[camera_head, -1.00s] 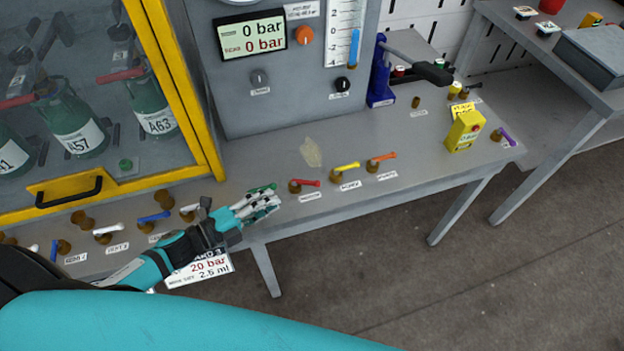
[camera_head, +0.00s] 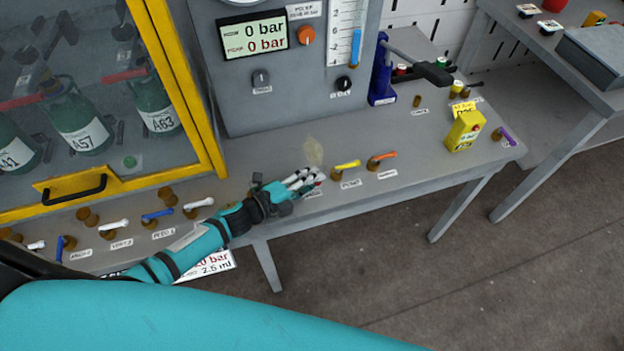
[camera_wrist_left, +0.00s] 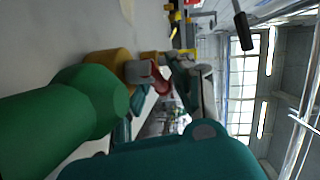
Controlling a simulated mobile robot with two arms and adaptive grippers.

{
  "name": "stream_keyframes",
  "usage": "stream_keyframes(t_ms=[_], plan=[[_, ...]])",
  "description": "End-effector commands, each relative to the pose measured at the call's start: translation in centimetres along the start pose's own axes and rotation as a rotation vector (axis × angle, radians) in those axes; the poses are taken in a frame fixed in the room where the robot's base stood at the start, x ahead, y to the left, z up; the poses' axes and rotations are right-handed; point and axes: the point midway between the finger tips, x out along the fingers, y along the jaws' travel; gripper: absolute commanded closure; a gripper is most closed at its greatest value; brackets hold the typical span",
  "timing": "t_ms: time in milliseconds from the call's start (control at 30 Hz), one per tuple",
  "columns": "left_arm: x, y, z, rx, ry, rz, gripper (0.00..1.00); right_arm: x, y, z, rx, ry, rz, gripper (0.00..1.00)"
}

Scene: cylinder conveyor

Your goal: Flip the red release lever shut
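The red release lever (camera_head: 318,183) is mostly hidden by my left gripper (camera_head: 307,180) in the head view; only a bit of red shows by the fingertips. In the left wrist view, red (camera_wrist_left: 161,84) shows between the fingers of my left gripper (camera_wrist_left: 168,75), near a brass valve body (camera_wrist_left: 108,64). The fingers are around or close beside the lever; I cannot tell whether they press on it. My right gripper is not in view.
A yellow lever (camera_head: 347,164) and an orange lever (camera_head: 382,156) stand to the right on the bench (camera_head: 280,150). White and blue levers stand left, before the yellow-framed cabinet (camera_head: 185,80).

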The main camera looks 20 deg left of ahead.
Motion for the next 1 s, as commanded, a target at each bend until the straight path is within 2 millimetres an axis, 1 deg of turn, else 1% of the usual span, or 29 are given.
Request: stream_keyframes(t_ms=[33,167,200,433,533,667,800,1000], plan=[[0.0,0.0,0.0,0.0,0.0,0.0,0.81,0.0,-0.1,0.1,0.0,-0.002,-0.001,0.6],[0.0,0.0,0.0,0.0,0.0,0.0,0.98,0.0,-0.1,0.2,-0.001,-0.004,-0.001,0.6],[0.0,0.0,0.0,0.0,0.0,0.0,1.0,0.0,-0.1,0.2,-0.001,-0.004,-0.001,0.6],[0.0,0.0,0.0,-0.001,-0.003,-0.001,1.0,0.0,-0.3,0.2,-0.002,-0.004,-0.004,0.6],[0.2,-0.1,-0.1,-0.01,-0.038,-0.01,1.0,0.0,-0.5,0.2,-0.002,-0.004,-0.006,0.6],[0.6,0.0,0.2,-0.034,-0.166,-0.03,1.0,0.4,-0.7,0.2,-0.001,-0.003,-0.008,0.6],[0.9,0.0,0.8,-0.055,-0.315,-0.052,1.0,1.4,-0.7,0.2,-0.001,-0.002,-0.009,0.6],[1.1,-0.2,1.4,-0.066,-0.443,-0.067,1.0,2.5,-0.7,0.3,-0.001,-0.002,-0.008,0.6]])
